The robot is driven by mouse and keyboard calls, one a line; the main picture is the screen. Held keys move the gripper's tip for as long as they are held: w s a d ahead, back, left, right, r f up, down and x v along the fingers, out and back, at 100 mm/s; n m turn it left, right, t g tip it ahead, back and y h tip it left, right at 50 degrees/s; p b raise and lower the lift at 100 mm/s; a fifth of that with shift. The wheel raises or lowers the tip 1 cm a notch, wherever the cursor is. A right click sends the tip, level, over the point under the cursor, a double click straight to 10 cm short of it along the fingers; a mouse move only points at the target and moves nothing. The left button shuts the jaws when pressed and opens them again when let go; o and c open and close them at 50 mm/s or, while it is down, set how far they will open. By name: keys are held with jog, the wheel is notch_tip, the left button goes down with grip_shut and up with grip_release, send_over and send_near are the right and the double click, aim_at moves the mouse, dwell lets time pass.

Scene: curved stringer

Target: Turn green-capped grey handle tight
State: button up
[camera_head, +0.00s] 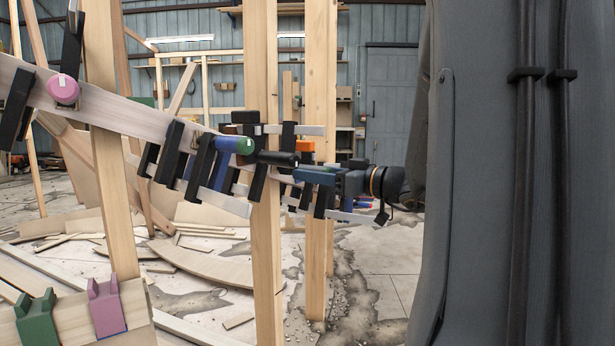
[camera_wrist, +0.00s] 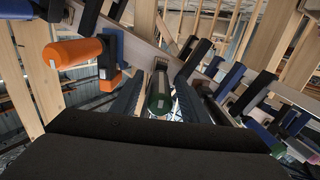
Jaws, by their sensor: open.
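A handle with a dark green end and a greyish body (camera_wrist: 159,92) stands between my gripper's fingers in the wrist view, with a gap on each side. It belongs to a clamp on the pale curved wooden strip (camera_wrist: 140,45). My gripper (camera_wrist: 160,98) is open around it, its blue-grey fingers on the left and right. In the head view my gripper (camera_head: 318,176) is at the right end of the row of clamps, by a dark handle (camera_head: 278,159); I cannot tell for certain that this is the same handle.
An orange handle (camera_wrist: 75,52) is close on the left in the wrist view, and a blue handle (camera_wrist: 252,92) on the right. In the head view a green-capped blue handle (camera_head: 236,145) and a pink handle (camera_head: 63,89) sit further left. Wooden posts (camera_head: 263,240) stand close by.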

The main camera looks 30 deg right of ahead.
jog(key=shift+w+a, duration=0.35)
jog(key=shift+w, duration=0.3)
grip_shut()
